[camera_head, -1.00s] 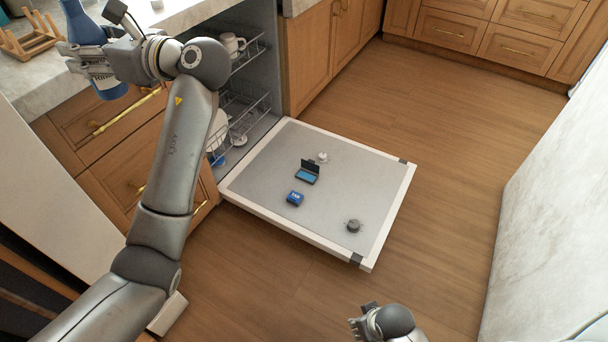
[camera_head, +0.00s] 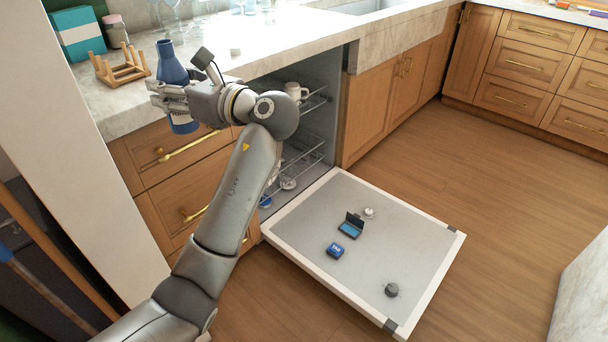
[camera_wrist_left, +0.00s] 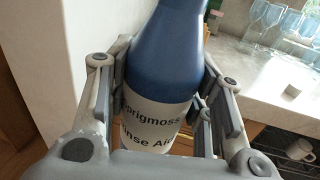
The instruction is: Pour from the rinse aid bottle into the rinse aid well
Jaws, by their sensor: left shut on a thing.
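The blue rinse aid bottle (camera_head: 171,65) has a white label reading "Rinse Aid", legible in the left wrist view (camera_wrist_left: 165,55). My left gripper (camera_head: 172,97) is shut around its labelled lower part and holds it roughly upright by the counter's front edge. The open dishwasher door (camera_head: 300,215) lies flat, low to the right. On it are a dark-lidded compartment with a blue inside (camera_head: 350,229), a small white fitting (camera_head: 369,213) and a grey round knob or cap (camera_head: 391,289). I cannot tell which is the rinse aid well. My right gripper is out of view.
A small blue box (camera_head: 335,250) lies on the door. Wire racks (camera_head: 310,160) with dishes stand inside the dishwasher. A wooden rack (camera_head: 122,72), teal box (camera_head: 78,35) and jar (camera_head: 116,31) stand on the counter. The floor right of the door is clear.

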